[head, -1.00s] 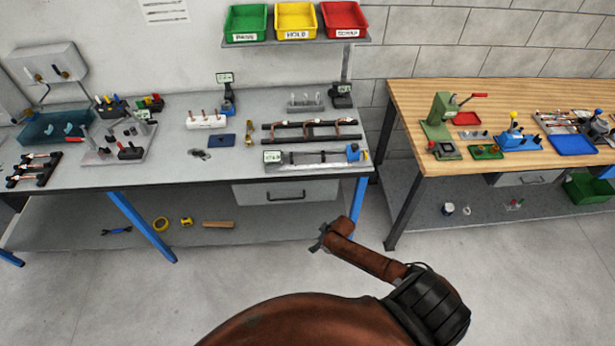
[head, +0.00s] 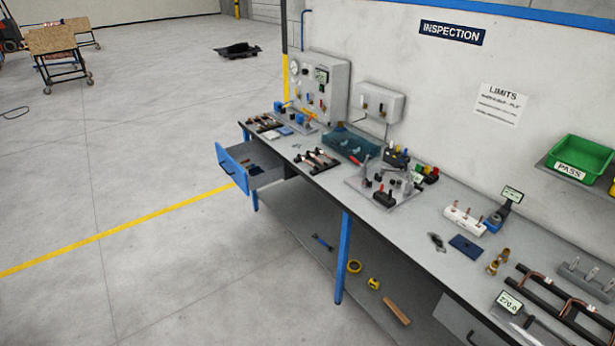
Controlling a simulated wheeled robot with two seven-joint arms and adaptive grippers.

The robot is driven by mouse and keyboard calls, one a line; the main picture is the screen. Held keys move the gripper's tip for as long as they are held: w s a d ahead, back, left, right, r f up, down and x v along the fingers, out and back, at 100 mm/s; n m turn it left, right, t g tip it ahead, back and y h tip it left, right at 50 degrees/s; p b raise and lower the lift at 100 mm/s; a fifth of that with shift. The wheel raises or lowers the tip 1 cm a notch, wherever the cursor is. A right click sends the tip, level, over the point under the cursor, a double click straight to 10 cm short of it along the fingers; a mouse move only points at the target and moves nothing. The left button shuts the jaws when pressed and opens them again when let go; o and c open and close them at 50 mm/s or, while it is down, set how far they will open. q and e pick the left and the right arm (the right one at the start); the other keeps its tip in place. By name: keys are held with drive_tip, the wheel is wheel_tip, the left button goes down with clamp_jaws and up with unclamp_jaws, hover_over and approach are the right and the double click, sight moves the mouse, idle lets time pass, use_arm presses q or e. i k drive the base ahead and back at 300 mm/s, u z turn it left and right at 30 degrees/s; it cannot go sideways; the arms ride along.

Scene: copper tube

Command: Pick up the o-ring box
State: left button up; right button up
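I cannot make out a thing that is surely the o-ring box. An open drawer with a blue front (head: 232,168) sticks out at the far left end of the grey bench (head: 461,286). Small dark and brownish items lie in it, too small to tell apart. A clear teal bin (head: 352,146) stands on the bench near the wall. A flat dark blue piece (head: 466,246) lies on the bench top at right. Neither of my grippers shows in the head view.
A fixture with black and red parts (head: 384,190) and a dark rack (head: 317,160) stand on the bench. The floor left of the bench is clear, with a yellow line (head: 120,229).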

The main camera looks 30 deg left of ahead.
sight(252, 172)
drive_tip(key=z, duration=1.25)
drive_tip(key=i, duration=1.5)
drive_tip(key=u, duration=3.2)
